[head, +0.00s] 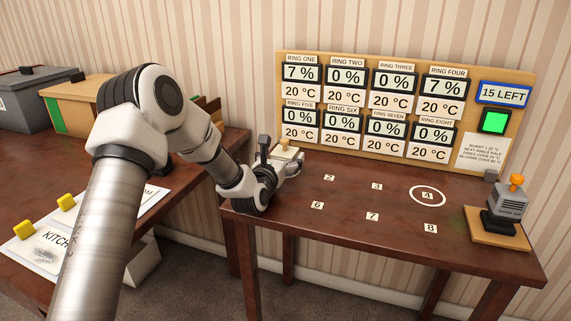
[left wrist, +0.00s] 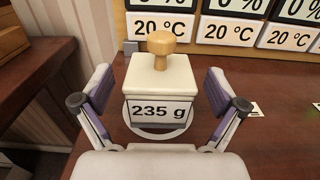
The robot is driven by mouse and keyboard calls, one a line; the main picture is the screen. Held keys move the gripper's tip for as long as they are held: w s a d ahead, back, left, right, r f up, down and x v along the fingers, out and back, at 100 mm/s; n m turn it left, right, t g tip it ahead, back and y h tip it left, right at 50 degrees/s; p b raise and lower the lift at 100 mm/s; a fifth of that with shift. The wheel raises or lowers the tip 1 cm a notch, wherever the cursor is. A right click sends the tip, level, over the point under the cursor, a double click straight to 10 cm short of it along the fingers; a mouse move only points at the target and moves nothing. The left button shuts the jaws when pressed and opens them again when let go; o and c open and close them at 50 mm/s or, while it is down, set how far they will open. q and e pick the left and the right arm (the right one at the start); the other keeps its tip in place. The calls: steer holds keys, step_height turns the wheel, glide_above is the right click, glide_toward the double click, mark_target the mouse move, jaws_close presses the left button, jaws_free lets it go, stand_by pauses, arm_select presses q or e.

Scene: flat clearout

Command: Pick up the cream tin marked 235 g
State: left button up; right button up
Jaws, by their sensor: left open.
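The cream tin (left wrist: 160,82) stands upright on the dark wooden table, inside a white ring mark. It has a round wooden knob on its lid and a label reading 235 g. In the head view the tin (head: 287,160) shows only partly at the table's left end, behind my gripper. My left gripper (head: 274,167) is at the tin. In the left wrist view my left gripper (left wrist: 160,98) is open, with one purple-padded finger on each side of the tin and gaps to both sides. My right gripper is in neither view.
A board of ring displays (head: 400,165) stands along the table's back. Another table (head: 205,165) with boxes is at left.

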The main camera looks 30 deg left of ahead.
arm_select(q)
steer(key=shift+x, duration=0.9)
steer(key=c, duration=1.4)
steer(key=shift+c, duration=0.2)
steer(key=shift+r, duration=0.15)
